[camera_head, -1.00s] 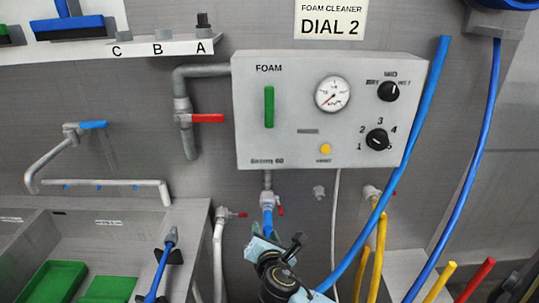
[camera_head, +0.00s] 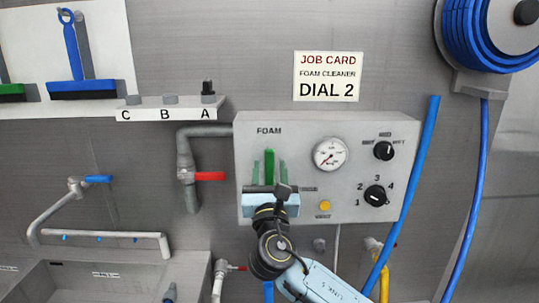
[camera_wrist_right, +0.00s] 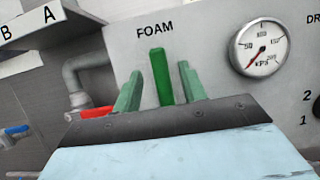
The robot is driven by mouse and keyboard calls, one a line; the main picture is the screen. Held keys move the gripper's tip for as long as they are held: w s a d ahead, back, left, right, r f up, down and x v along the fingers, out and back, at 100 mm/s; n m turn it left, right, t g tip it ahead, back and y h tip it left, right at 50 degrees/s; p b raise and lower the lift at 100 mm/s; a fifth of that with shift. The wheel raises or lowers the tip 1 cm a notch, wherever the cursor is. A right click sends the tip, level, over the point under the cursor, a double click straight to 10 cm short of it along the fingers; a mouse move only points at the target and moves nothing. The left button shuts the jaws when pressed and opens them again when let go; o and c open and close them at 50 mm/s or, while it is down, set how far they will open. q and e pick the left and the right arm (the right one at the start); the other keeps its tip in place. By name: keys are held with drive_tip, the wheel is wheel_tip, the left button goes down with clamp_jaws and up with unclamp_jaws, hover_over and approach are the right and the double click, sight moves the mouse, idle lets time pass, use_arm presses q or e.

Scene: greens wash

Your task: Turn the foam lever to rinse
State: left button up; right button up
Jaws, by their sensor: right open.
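The green foam lever (camera_head: 269,164) stands upright on the grey foam cleaner panel (camera_head: 350,205), under the word FOAM. It also shows in the right wrist view (camera_wrist_right: 161,75). My right gripper (camera_head: 270,170) is in front of the panel, with one green finger on each side of the lever. In the right wrist view the right gripper (camera_wrist_right: 158,88) is open, with a gap between each finger and the lever. The lever's lower end is hidden behind the gripper body. My left gripper is in neither view.
A gauge (camera_head: 331,154), two black dials (camera_head: 376,196) and a yellow button (camera_head: 324,206) are right of the lever. A red-handled valve (camera_head: 205,176) is on the pipe to the left. A blue hose (camera_head: 405,195) hangs at the panel's right edge. A job card (camera_head: 328,77) reads DIAL 2.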

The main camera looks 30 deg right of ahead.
sight(270, 161)
drive_tip(key=shift+x, duration=2.05)
drive_tip(key=shift+c, duration=0.4)
clamp_jaws()
